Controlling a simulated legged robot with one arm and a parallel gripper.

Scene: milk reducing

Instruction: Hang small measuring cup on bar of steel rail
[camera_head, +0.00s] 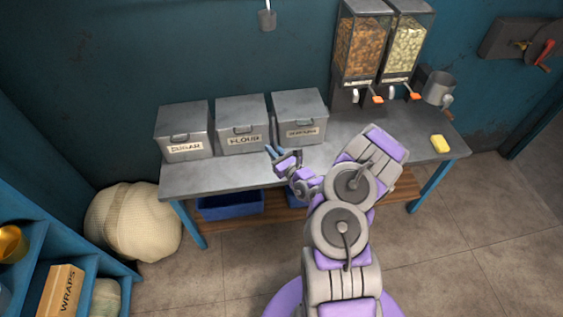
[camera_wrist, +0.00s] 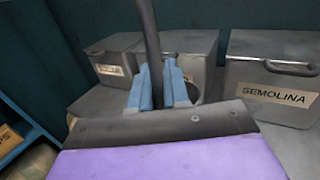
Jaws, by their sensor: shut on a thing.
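My gripper (camera_head: 274,151) is in front of the flour bin, above the table's front part. In the wrist view its blue fingers (camera_wrist: 158,92) are shut on a long dark handle (camera_wrist: 149,35), which runs up out of the picture. A rounded grey edge (camera_wrist: 194,93) shows behind the fingers; it looks like part of the small measuring cup, but most of it is hidden. Another small grey cup (camera_head: 267,20) hangs against the wall at the top of the head view. What it hangs from, and the steel rail, are out of the picture.
Lidded metal bins for sugar (camera_head: 184,130), flour (camera_head: 242,122) and semolina (camera_head: 300,112) line the table's back left. A yellow sponge (camera_head: 440,144) lies near the right end. The tabletop (camera_head: 210,178) is bare in front.

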